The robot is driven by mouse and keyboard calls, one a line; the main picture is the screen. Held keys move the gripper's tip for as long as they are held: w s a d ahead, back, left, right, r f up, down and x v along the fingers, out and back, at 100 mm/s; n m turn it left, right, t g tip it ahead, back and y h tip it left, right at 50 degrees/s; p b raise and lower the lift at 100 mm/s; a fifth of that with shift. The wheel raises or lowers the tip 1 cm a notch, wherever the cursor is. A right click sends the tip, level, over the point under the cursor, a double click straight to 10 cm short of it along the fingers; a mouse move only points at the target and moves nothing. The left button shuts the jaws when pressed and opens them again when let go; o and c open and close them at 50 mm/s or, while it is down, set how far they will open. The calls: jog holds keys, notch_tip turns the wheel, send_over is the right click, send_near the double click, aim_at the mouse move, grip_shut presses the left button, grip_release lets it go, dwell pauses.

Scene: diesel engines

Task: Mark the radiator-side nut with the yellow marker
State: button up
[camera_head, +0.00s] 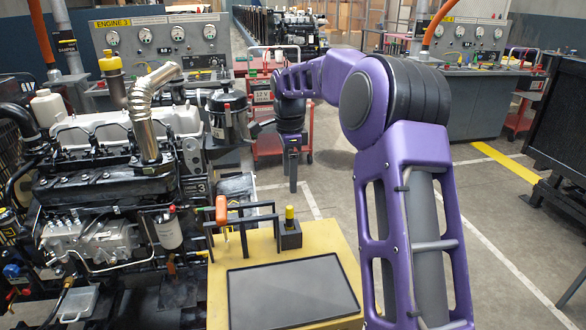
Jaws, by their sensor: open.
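The yellow marker (289,213) stands upright in a small black holder (290,238) on the yellow cart's top. The diesel engine (120,190) fills the left side, with a fan-like dark part at its far left edge. I cannot pick out the radiator-side nut; it is too small or hidden. My gripper (292,182) hangs pointing down, beyond and above the marker and apart from it, to the right of the engine. It is seen nearly edge-on. It is open, and nothing shows between its fingers.
The yellow cart (217,300) carries a black tray (292,320) and a black rack (243,218) with an orange-handled tool (221,210). A red trolley (268,140) and grey gauge consoles (165,45) stand behind. Open floor lies right of my arm.

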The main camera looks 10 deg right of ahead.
aim_at(290, 207)
jog(key=shift+f+b, duration=0.4)
jog(key=shift+f, duration=2.4)
jog(key=shift+a+f+b, duration=0.1)
jog(key=shift+f+b, duration=1.3)
jog(key=shift+f, duration=1.2)
grip_shut()
